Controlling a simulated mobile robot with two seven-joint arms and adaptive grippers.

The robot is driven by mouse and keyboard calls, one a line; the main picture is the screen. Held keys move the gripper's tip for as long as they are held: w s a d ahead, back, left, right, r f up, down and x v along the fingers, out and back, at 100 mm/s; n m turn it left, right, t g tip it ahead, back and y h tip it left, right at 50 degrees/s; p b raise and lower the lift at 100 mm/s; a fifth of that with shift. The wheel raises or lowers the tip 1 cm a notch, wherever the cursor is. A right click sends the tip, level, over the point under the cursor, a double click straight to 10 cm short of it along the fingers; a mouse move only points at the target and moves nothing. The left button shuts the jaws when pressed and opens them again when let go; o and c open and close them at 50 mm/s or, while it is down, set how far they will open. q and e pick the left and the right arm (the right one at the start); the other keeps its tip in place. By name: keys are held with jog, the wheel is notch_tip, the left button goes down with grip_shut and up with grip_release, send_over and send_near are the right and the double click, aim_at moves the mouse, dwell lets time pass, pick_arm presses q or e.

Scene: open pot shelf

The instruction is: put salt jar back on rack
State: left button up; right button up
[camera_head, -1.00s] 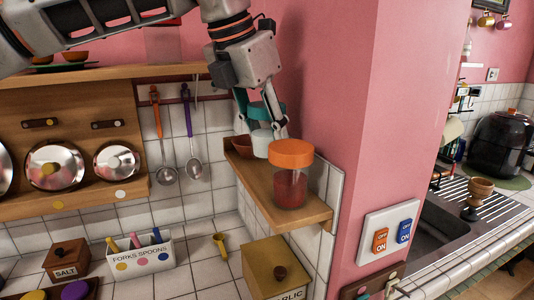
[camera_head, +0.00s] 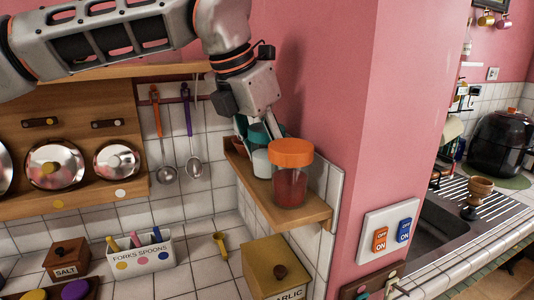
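The salt jar (camera_head: 261,161), a clear jar of white contents with a teal lid, is at the wooden wall rack (camera_head: 300,217), behind an orange-lidded jar (camera_head: 291,173). My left gripper (camera_head: 257,128) comes down from above with its fingers on both sides of the teal lid, shut on it. The orange-lidded jar hides part of the salt jar, and whether its base touches the rack cannot be seen. My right gripper is not in view.
A reddish-brown pot (camera_head: 236,146) is on the rack left of the salt jar. A pink wall corner stands right of the rack. Ladles (camera_head: 194,168) hang at left. A garlic box (camera_head: 277,268) and a utensil holder (camera_head: 143,257) stand below.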

pick_arm(q)
jog(key=v, duration=1.2)
jog(key=shift+r, duration=0.15)
